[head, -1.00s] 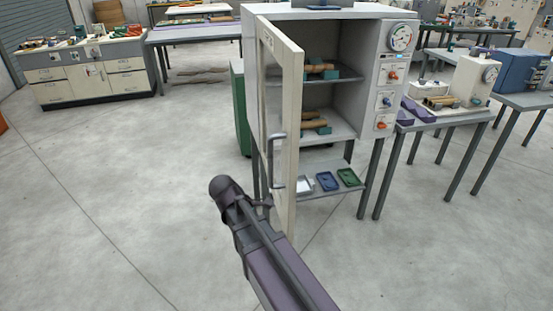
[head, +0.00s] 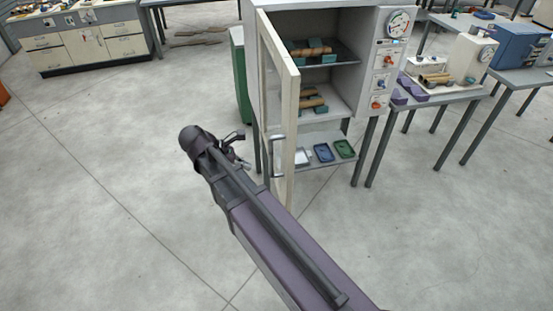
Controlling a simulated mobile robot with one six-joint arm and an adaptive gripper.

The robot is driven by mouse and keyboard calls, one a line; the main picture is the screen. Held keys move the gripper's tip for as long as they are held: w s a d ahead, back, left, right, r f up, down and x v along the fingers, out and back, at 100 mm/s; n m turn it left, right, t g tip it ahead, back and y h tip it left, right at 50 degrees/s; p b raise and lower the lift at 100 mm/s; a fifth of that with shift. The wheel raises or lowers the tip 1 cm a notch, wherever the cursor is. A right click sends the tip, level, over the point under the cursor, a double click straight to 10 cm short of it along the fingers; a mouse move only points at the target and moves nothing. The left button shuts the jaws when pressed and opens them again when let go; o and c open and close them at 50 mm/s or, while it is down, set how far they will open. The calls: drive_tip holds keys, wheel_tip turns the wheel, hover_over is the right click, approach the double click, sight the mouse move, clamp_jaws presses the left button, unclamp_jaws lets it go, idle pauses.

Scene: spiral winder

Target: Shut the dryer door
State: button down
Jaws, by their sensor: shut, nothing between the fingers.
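The dryer (head: 376,70) is a white cabinet on legs with a dial and switches on its right panel. Its dryer door (head: 291,125), a white frame with a glass pane, stands wide open, hinged on the left and pointing towards me. A grey bar handle (head: 277,158) is on the door's free edge. My gripper (head: 240,150) is small and dark at the end of my arm, left of the door's free edge and handle. It looks empty and shut. I cannot tell whether it touches the door; a small gap seems to show.
Rolls on blue-green holders (head: 312,50) lie on the dryer shelves. Small white, blue and green trays (head: 323,152) sit on a low shelf below. A green cabinet (head: 239,75) stands behind the door. A table with instruments (head: 440,95) is at right.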

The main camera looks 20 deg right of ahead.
drive_tip(key=shift+a+r+n+p, duration=0.15)
drive_tip(key=shift+r+p, duration=0.1)
drive_tip(key=shift+r, duration=0.3)
drive_tip(key=shift+a+r+n+p, duration=0.1)
drive_tip(key=shift+r+n+p, duration=0.1)
drive_tip(key=shift+r, duration=0.3)
drive_tip(key=shift+d+f, duration=0.1)
drive_tip(key=shift+f, duration=0.05)
drive_tip(key=b, duration=0.7)
approach(287, 173)
drive_tip(key=x, duration=0.5)
drive_tip(key=shift+s+f, duration=0.1)
drive_tip(key=shift+f, duration=0.45)
drive_tip(key=shift+d, duration=0.6)
